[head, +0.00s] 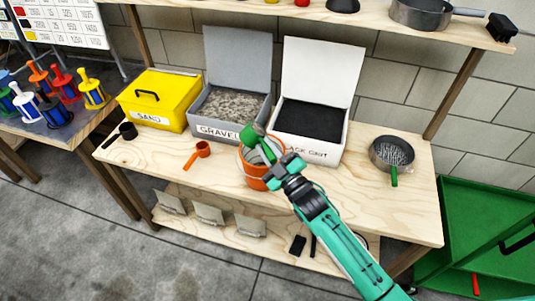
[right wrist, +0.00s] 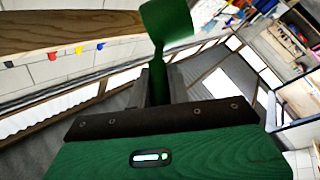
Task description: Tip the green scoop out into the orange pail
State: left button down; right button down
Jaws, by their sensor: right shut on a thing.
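The green scoop (head: 250,136) is in the head view, at the middle of the bench, over the left part of the pail's mouth. It also shows in the right wrist view (right wrist: 166,22). My right gripper (head: 274,153) is shut on the scoop's handle, above the orange pail. The orange pail (head: 255,179) stands on the bench in front of the bins, its mouth partly hidden by the scoop and gripper. I cannot see whether the scoop holds anything. My left gripper is in neither view.
Behind the pail stand the open gravel bin (head: 218,131), the open black grit bin (head: 318,157) and the closed yellow sand box (head: 159,101). An orange scoop (head: 202,149) and a black scoop (head: 127,131) lie left. A pan with a green handle (head: 391,153) sits right.

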jog(key=m+t+b, duration=0.1)
jog(key=m, duration=0.1)
jog(key=m+t+h+b, duration=0.1)
jog(key=m, duration=0.1)
jog(key=shift+r+m+b, duration=0.15)
jog(key=shift+m+b, duration=0.15)
jog(key=shift+b, duration=0.1)
jog(key=m+t+h, duration=0.1)
jog(key=m, duration=0.1)
jog(key=m+h, duration=0.1)
jog(key=m, duration=0.1)
jog(key=r+m+t+h, duration=0.1)
jog(key=m, duration=0.1)
jog(key=shift+d+m+t+b, duration=0.3)
jog(key=shift+d+m+b, duration=0.05)
jog(key=shift+m+b, duration=0.05)
jog(key=m+h, duration=0.2)
jog(key=m, duration=0.1)
jog(key=d+m+t+h, duration=0.1)
jog(key=m+h, duration=0.1)
jog(key=m, duration=0.1)
jog(key=shift+w+r, duration=0.15)
jog(key=shift+r, duration=0.1)
